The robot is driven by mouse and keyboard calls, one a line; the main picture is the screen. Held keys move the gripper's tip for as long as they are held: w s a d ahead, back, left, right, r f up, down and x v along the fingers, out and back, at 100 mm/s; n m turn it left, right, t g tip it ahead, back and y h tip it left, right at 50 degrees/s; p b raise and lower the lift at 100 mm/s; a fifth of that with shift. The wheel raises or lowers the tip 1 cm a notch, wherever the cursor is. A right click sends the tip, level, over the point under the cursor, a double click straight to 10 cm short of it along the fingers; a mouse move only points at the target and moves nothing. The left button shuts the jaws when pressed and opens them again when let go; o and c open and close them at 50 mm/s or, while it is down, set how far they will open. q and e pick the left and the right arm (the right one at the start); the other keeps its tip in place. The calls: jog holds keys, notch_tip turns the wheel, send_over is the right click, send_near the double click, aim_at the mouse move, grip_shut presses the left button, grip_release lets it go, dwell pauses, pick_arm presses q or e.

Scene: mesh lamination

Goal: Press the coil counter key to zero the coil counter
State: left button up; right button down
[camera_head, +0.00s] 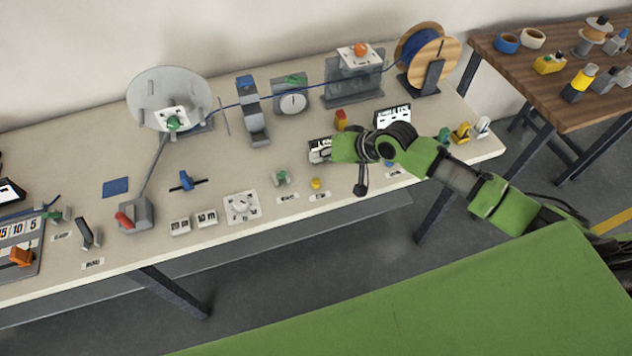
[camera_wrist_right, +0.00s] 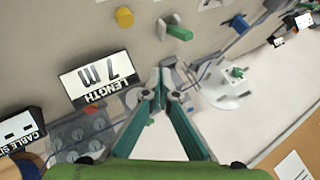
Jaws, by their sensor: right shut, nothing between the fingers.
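A white counter display reading "LENGTH 7 m" (camera_wrist_right: 97,80) stands on the bench in the right wrist view. It also shows, partly covered by my right gripper, in the head view (camera_head: 318,150). A round yellow button (camera_wrist_right: 124,17) sits on the bench near it, also seen in the head view (camera_head: 315,183); its label is too small to read, so I cannot tell if it is the coil counter key. My right gripper (camera_wrist_right: 160,77) has its fingers together with nothing between them. It is above the bench, beside the display, apart from the yellow button. My left gripper is not in view.
A green knob (camera_wrist_right: 177,31) is beside the yellow button. A white dial plate (camera_head: 241,207) lies left of them. A second display (camera_head: 393,116) is behind my right arm. A blue cable runs from the cable reel (camera_head: 422,55) toward the round coil disc (camera_head: 168,90).

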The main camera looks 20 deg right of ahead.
jog(key=b, duration=0.6)
send_over(318, 182)
notch_tip(318, 182, down, 7)
jog(key=shift+s+r, duration=0.1)
jog(key=shift+r, duration=0.1)
jog(key=shift+f+b, duration=0.5)
jog(key=shift+f, duration=0.3)
jog(key=shift+f, duration=0.45)
jog(key=shift+f, duration=0.55)
dwell(0.8)
jog(key=shift+r+p, duration=0.85)
jog(key=shift+r, duration=0.15)
